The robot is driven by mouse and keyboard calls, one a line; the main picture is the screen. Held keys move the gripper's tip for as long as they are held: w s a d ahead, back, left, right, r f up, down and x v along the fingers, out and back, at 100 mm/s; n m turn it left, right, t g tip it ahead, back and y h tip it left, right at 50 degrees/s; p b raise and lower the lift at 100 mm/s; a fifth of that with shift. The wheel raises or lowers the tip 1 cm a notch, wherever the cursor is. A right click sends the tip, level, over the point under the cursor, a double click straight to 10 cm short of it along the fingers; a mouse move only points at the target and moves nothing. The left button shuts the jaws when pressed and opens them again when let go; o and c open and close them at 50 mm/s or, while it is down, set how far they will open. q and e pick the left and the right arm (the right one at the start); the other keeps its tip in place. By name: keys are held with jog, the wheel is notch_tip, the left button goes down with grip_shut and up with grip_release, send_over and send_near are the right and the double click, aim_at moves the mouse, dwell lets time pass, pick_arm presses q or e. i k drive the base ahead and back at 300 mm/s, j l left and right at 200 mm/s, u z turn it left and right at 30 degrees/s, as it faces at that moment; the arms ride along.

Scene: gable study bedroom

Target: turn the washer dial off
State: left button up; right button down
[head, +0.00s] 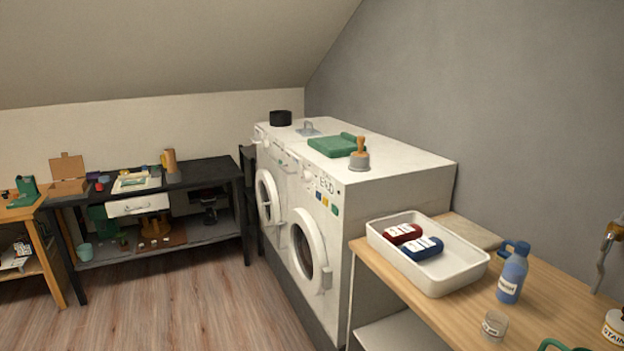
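Two white front-loading machines stand side by side against the grey wall, their fronts facing left. The nearer machine (385,185) has a round door (308,250) that appears slightly ajar. A pale round dial (308,174) is on its upper front, beside a small marked panel and several coloured squares. The farther machine (263,158) has its own round door (267,197) and a small pale knob (259,134) near its top. I cannot tell which machine is the washer, nor read where either dial points. Neither of my grippers is in view.
A wooden table (560,318) at the right foreground holds a white tray (462,275), a blue bottle (512,272) and a glass. A green cloth (337,145) and a wooden-handled stamp-like object (359,155) lie on the machines. The wooden floor (190,310) before them is clear.

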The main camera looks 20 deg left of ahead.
aim_at(306, 176)
jog(key=i+j+z, duration=0.15)
jog(key=z, duration=0.2)
jog(key=i+j+z, duration=0.1)
jog(key=j+z, duration=0.3)
jog(key=i+j+z, duration=0.1)
jog(key=j+z, duration=0.25)
